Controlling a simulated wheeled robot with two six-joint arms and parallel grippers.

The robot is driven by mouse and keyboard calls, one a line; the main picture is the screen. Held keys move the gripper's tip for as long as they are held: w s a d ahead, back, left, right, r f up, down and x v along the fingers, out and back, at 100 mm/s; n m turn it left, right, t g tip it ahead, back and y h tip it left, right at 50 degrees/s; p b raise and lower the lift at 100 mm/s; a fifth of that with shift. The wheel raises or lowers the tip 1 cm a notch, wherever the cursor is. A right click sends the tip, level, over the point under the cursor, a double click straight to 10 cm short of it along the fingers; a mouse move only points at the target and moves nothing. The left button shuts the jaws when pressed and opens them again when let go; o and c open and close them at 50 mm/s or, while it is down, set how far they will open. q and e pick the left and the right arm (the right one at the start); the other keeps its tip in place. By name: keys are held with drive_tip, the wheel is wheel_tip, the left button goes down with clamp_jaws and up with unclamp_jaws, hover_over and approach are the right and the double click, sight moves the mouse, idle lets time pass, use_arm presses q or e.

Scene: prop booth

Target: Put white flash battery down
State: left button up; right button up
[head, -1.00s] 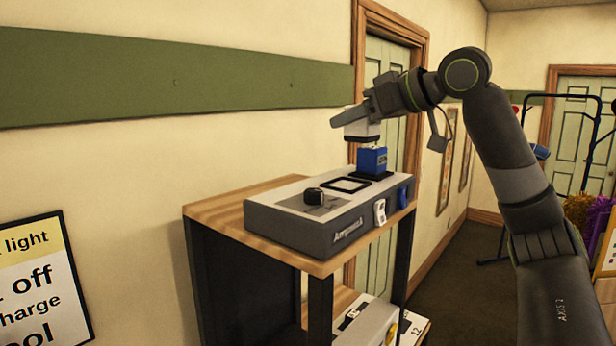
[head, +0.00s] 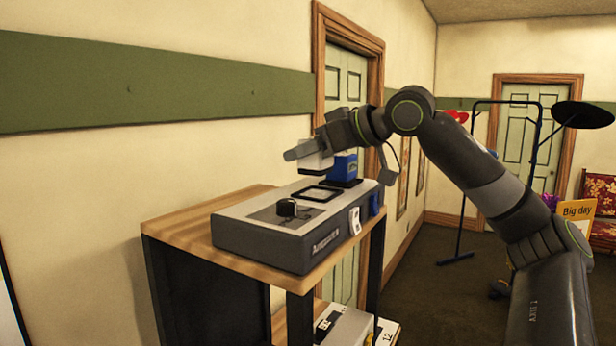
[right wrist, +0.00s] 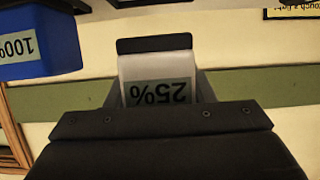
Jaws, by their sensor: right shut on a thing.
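My right gripper (head: 302,151) is shut on the white flash battery (head: 318,161), above the grey charger (head: 280,240). In the right wrist view the battery (right wrist: 155,68) has a dark end and a label reading 25%, upside down in the picture. A black-framed square bay (head: 317,194) on the charger's top looks empty and lies below the battery, with a small gap. A blue battery (head: 344,168) stands upright in the bay behind; its label (right wrist: 18,47) reads 100%. The white battery appears close beside it; I cannot tell whether they touch. My left gripper is out of view.
The charger sits on a wooden-topped shelf (head: 185,222). A wall and a door (head: 345,85) are behind. Bare shelf top lies left of the charger.

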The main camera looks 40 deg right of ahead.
sight(310, 172)
drive_tip(key=f, duration=0.1)
drive_tip(key=f+b, duration=0.2)
drive_tip(key=shift+s+d+f, duration=0.15)
drive_tip(key=shift+s+f, duration=0.1)
drive_tip(key=shift+f+b, duration=0.2)
drive_tip(key=shift+b, duration=0.15)
drive_tip(key=shift+w, duration=0.1)
drive_tip(key=shift+f, duration=0.2)
drive_tip(key=o, duration=1.2)
drive_tip(key=shift+r, duration=0.1)
drive_tip(key=shift+r, duration=0.1)
